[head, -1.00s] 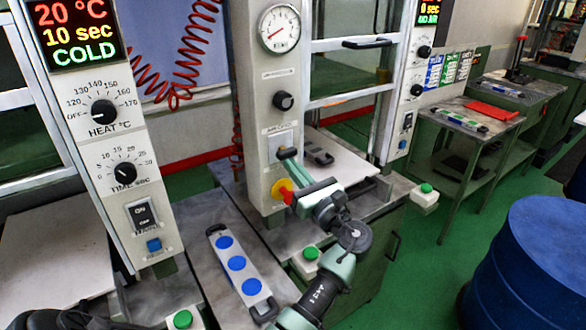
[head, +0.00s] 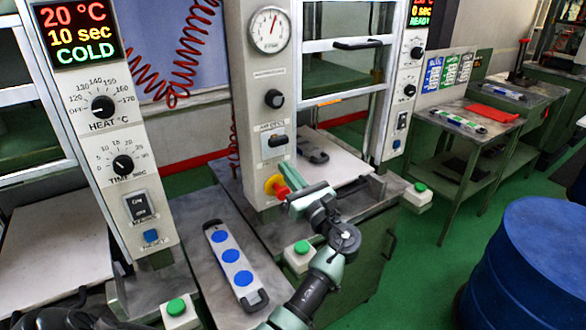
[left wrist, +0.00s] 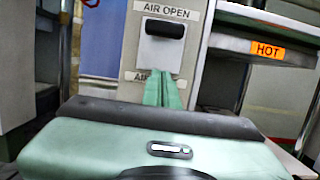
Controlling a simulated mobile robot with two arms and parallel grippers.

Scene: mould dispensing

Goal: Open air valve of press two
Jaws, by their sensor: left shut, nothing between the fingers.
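The air valve's black handle (head: 277,141) sits on a light plate on the press column. In the left wrist view the handle (left wrist: 165,28) lies level, just under the "AIR OPEN" label (left wrist: 165,11); a lower label is partly hidden by my fingers. The pressure gauge (head: 270,29) above has its needle pointing up, slightly right. The display (head: 421,11) at the top right reads "READY" in green. My left gripper (head: 290,175) is shut and empty, below the handle and apart from it, close to the red and yellow knob (head: 275,186).
A black dial (head: 274,98) is above the valve. Green buttons (head: 302,247) stand on boxes near the bench front. A tray with blue discs (head: 230,254) lies on the left bench. A blue drum (head: 530,255) stands at right. An orange "HOT" label (left wrist: 267,50) marks the press.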

